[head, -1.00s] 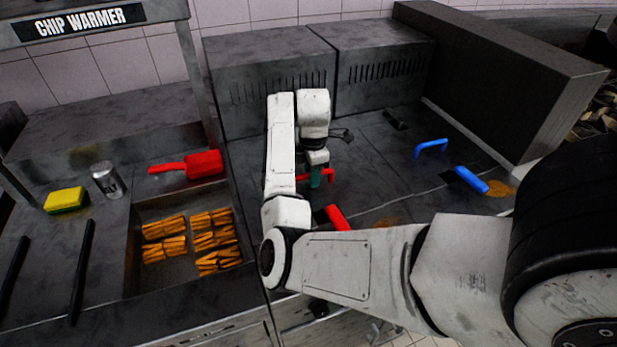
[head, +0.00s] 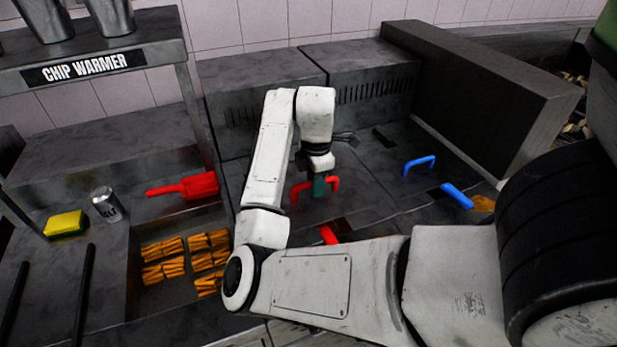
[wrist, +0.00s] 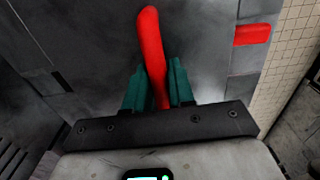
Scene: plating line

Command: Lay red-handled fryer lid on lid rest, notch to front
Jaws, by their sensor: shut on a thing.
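The red lid handle (head: 333,184) stands on the dark metal fryer lid (head: 358,203). My gripper (head: 319,186) is shut on the handle, its teal fingers on either side of it. In the wrist view, the red handle (wrist: 150,45) runs between the fingers (wrist: 157,85) and sticks out beyond them. The lid looks roughly level, close over the fryer top; its gap below is hard to judge. A red basket handle (head: 328,235) shows in front of it, beside a dark opening. My arm hides part of the lid. I cannot clearly make out the notch or the lid rest.
To the right are a blue lid handle (head: 418,165) and a blue basket handle (head: 457,196). A tall dark block (head: 480,85) bounds the right side. To the left are a red scoop (head: 190,187), a chip tray (head: 137,300), a can (head: 105,204) and a sponge (head: 65,224).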

